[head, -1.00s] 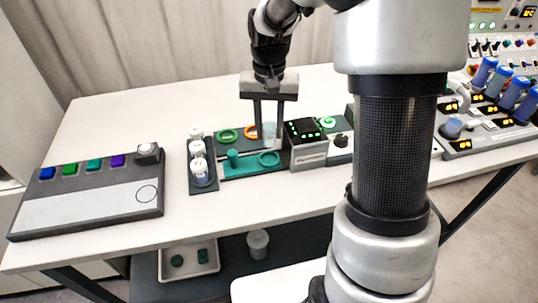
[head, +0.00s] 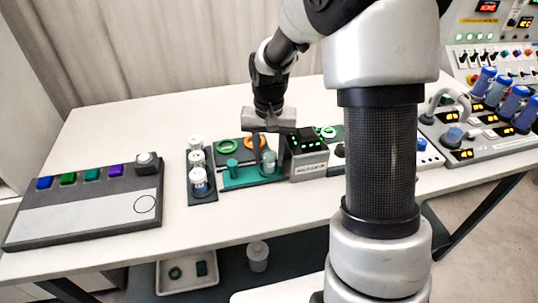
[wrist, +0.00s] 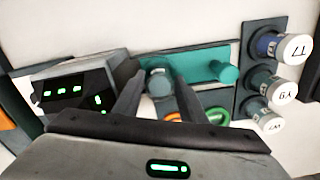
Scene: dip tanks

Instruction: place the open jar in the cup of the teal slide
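The open jar (head: 269,163), a small greyish-teal see-through vessel, is upright between the two fingers of my gripper (head: 269,155). It also shows between the fingertips in the wrist view (wrist: 160,82). The fingers appear to touch its sides. The teal slide (head: 240,181) lies in its dark track, with a teal knob (head: 232,165) at its left part. The jar is at the slide's ring-shaped cup at the right end. The jar and fingers mostly cover the cup, so I cannot tell whether the jar's base is fully seated.
A rack of white-capped jars (head: 200,181) stands left of the slide. Green (head: 226,146) and orange rings lie behind it. A dark box with green lights (head: 306,146) stands close on the right. A button panel (head: 85,205) is at the left; the table between is clear.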

